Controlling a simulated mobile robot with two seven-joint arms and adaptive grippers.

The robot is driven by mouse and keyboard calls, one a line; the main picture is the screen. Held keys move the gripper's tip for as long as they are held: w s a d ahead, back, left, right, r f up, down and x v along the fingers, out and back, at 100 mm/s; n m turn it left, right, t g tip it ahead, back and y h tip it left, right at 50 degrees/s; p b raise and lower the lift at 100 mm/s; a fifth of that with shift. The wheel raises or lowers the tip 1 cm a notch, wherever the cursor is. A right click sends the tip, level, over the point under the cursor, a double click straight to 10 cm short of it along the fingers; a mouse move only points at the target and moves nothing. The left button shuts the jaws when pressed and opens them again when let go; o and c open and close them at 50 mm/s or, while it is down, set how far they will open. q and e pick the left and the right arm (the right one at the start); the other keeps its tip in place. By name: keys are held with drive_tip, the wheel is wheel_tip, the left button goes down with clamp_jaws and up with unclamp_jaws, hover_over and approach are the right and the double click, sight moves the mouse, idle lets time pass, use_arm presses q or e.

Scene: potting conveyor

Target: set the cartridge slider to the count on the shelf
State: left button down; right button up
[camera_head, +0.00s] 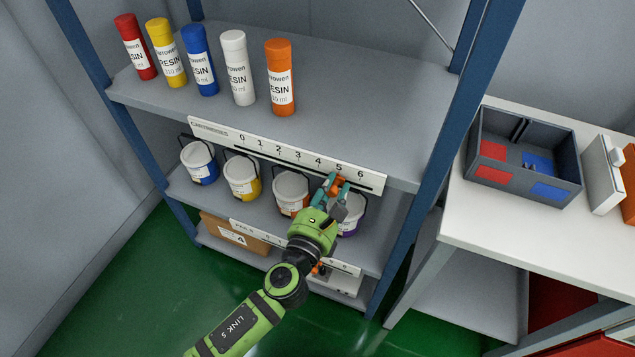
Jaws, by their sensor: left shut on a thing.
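The cartridge scale (215,132) is a white strip on the top shelf's front edge, marked 0 to 6. Its orange slider (340,182) sits close below the mark 5, partly hidden by the fingers. My left gripper (338,188) is shut on the slider. On the top shelf (370,105) stand a red cartridge (136,48), a yellow one (166,54), a blue one (200,62), a white one (238,69) and an orange one (281,78), all upright. My right gripper is not in view.
Below are a blue-labelled bucket (199,163), a yellow one (242,178), an orange-brown one (291,193) and a purple one (352,215) behind my gripper. A second scale (343,267) and a cardboard box (222,228) are lower. A table (480,213) with a grey bin (480,187) stands right.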

use_arm(q)
drive_tip(key=shift+f, duration=0.25)
drive_tip(key=c, duration=1.1)
unclamp_jaws()
drive_tip(key=shift+o, duration=0.2)
drive_tip(key=shift+a+r, duration=0.1)
drive_tip(key=v, duration=1.2)
